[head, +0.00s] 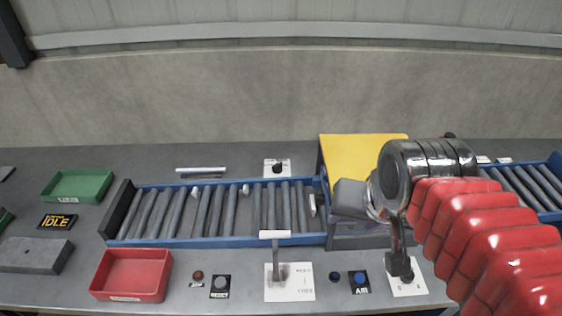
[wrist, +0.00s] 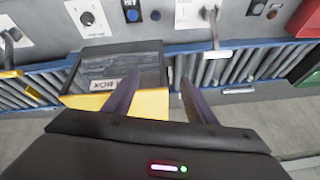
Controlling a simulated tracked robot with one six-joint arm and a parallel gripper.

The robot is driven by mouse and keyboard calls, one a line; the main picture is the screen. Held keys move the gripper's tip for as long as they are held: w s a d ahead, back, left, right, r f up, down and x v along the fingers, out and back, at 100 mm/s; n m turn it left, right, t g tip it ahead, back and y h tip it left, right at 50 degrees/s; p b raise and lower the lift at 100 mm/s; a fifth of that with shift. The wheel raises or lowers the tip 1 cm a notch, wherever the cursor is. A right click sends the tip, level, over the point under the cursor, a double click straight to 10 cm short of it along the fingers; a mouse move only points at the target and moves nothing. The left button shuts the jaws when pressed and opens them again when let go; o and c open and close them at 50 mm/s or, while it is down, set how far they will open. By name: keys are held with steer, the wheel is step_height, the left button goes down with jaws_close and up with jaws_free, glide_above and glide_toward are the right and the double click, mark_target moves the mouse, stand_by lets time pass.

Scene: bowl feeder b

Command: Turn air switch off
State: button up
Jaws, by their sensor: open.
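The air switch (head: 360,277) is a round blue control on a black plate marked AIR, near the front edge of the bench in the head view. It also shows at the top of the wrist view (wrist: 131,15). Its on or off position is too small to tell. My gripper (wrist: 160,79) is open, with nothing between its two fingers. It points over the yellow-edged box in the conveyor line, apart from the air switch. In the head view my arm hides most of the gripper.
A small dark blue button (head: 335,277) sits left of the air switch. A lever (head: 277,265) stands on a white plate further left, then a RESET button (head: 220,284) and a red bin (head: 132,274). The roller conveyor (head: 165,212) runs behind. A sign (head: 58,222) reads IDLE.

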mark_target(278, 164)
steer(key=w+a+r+m+g+y, duration=0.1)
steer(key=w+a+m, duration=0.1)
steer(key=w+m, duration=0.55)
steer(key=w+a+r+m+y, duration=0.15)
steer(key=w+m, duration=0.35)
steer(key=w, duration=0.6)
steer(key=w+a+f+m, duration=0.2)
steer(key=w+f+m, duration=0.2)
steer(key=w+m, duration=0.2)
steer(key=w+a+f+m+g, duration=0.1)
steer(key=w+a+f+m, duration=0.2)
steer(key=w, duration=0.7)
step_height(278, 164, down, 2)
steer(key=m, duration=0.3)
steer(key=shift+w+a+f, duration=0.2)
steer(key=shift+w+a, duration=0.15)
steer(key=shift+w, duration=0.05)
steer(key=shift+f+y, duration=0.1)
steer(key=shift+y, duration=0.15)
steer(key=x, duration=1.3)
steer(key=shift+a+f, duration=0.15)
steer(key=shift+f, duration=0.2)
